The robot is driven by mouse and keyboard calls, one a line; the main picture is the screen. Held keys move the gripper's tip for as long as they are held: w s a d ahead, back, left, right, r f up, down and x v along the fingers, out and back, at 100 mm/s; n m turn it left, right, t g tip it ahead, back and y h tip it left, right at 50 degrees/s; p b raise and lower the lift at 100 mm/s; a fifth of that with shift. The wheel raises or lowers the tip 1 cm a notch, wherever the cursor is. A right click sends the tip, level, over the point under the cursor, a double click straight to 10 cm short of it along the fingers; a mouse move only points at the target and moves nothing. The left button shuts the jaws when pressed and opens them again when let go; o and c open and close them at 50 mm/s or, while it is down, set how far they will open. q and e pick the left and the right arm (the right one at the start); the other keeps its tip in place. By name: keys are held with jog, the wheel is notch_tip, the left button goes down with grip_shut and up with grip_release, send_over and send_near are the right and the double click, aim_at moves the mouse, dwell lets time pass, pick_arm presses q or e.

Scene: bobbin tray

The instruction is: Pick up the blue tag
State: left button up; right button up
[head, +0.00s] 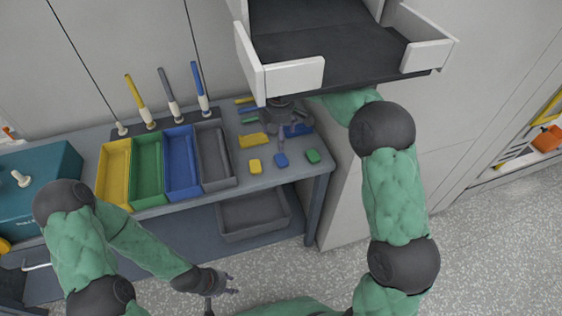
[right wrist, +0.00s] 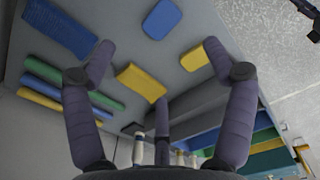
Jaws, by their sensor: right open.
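The blue tag (head: 281,160) lies flat on the workbench, between a yellow tag (head: 255,166) and a green tag (head: 313,156). In the right wrist view the blue tag (right wrist: 162,18) is near the top, beyond the fingertips. My right gripper (head: 288,122) is over the back of the bench, behind the blue tag. In its own view my right gripper (right wrist: 160,62) is open and empty, with its fingers spread to both sides. My left gripper (head: 222,290) is low at the front, away from the tags, with its fingers apart and nothing between them.
A yellow block (right wrist: 140,82), a blue textured block (right wrist: 60,30) and several coloured rods (right wrist: 68,72) lie near the right gripper. Yellow, green, blue and grey bins (head: 224,182) stand to the left. A white-walled tray (head: 295,76) hangs above my right arm.

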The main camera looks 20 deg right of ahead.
jog(key=n, duration=0.3)
jog(key=b, duration=0.3)
send_over(280, 159)
notch_tip(280, 159, down, 6)
jog(key=shift+r, duration=0.1)
notch_tip(280, 159, down, 5)
jog(key=b, duration=0.2)
jog(key=shift+s+b, duration=0.1)
jog(key=shift+b, duration=0.3)
jog(key=shift+r, duration=0.1)
jog(key=c, duration=1.2)
